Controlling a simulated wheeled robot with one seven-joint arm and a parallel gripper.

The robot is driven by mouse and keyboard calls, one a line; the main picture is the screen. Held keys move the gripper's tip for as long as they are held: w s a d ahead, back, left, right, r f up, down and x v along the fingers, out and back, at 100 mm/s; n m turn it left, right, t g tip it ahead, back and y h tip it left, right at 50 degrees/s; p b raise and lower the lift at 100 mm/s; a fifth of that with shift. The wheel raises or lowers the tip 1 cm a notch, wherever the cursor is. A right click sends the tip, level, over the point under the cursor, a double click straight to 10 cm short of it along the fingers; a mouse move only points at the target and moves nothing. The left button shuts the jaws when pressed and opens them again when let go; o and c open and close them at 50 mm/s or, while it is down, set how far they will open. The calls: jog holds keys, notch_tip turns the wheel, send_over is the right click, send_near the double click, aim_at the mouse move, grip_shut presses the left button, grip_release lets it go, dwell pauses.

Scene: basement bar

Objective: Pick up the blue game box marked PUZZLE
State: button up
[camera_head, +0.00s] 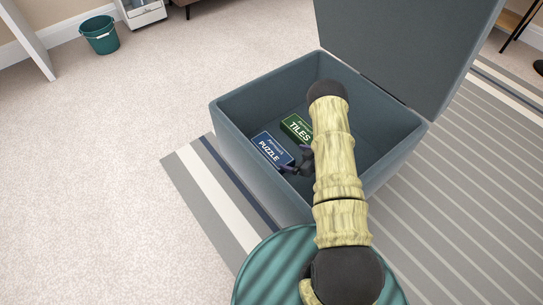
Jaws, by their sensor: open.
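The blue game box marked PUZZLE (271,148) lies inside an open grey-blue storage box (228,119), near its left wall. The lettering faces up. My gripper (290,169) is down inside the storage box, at the lower right edge of the PUZZLE box. It is dark and small in the picture, and my arm hides part of it. The fingers look apart. I cannot tell whether they touch the PUZZLE box.
A green game box marked TILES (297,128) lies just right of and behind the PUZZLE box. The storage box's lid (410,45) stands raised at the back right. The box stands on a striped rug (470,190). A teal bucket (100,36) stands far left on open carpet.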

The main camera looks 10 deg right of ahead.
jog(key=b, duration=0.5)
send_near(273, 150)
jog(key=x, duration=0.3)
jog(key=shift+s+a+f, duration=0.15)
jog(key=shift+s+f, duration=0.05)
jog(key=shift+f, duration=0.15)
jog(key=shift+w+a, duration=0.15)
jog(key=shift+w, duration=0.2)
jog(key=shift+f, duration=0.1)
jog(key=shift+b+x, duration=1.1)
jog(key=b+x, duration=0.2)
jog(key=x, duration=0.1)
jog(key=shift+w+r, duration=0.15)
jog(key=shift+r, duration=0.15)
